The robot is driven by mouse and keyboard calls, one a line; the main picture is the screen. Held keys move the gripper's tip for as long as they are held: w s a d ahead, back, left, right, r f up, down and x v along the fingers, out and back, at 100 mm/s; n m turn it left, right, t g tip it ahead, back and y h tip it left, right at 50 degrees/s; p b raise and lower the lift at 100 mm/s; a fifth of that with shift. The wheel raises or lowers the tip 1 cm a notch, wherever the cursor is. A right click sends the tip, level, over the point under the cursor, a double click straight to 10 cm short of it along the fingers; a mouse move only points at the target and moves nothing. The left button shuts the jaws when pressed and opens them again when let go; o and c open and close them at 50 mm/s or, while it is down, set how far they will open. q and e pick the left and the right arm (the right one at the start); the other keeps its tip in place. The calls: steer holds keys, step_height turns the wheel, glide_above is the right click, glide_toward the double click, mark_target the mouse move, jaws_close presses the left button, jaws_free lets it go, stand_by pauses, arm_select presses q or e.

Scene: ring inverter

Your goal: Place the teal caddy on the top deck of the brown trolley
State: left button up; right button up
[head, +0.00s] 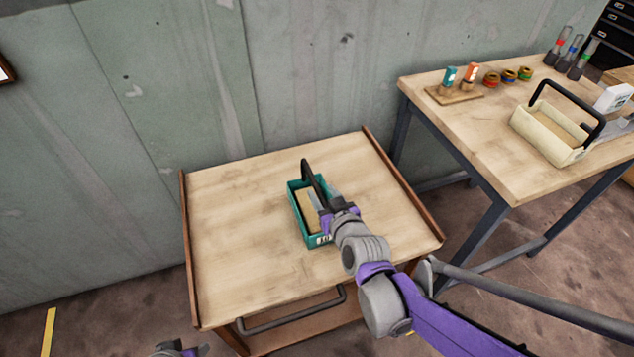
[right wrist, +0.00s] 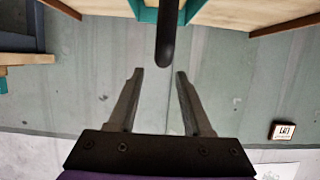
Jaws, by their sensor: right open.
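The teal caddy (head: 318,240) stands upright on the top deck of the brown trolley (head: 240,245), a little right of its middle. Its black handle (head: 308,172) arches over it, and a label shows on its near end. My right gripper (head: 329,200) is at the caddy, over its right side, and partly hides it. In the right wrist view my right gripper (right wrist: 159,74) is open and empty, with the dark handle (right wrist: 166,40) just beyond the fingertips, in line with the gap. A small part of my left gripper (head: 180,349) shows at the bottom edge.
The trolley has raised wooden side edges and a dark push bar (head: 292,312) in front. A workbench (head: 470,140) at right holds a cream caddy (head: 545,135), coloured rings and several tools. The deck around the teal caddy is clear. A grey wall (head: 130,130) stands behind.

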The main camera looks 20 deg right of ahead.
steer(key=s+f+g, duration=0.2)
steer(key=s+g, duration=0.2)
steer(key=s, duration=0.8)
steer(key=s+f+g+p, duration=0.1)
steer(key=s+f+g, duration=0.2)
steer(key=s, duration=0.8)
steer(key=shift+s+d+g, duration=0.15)
steer(key=shift+s+g, duration=0.25)
steer(key=shift+g, duration=0.7)
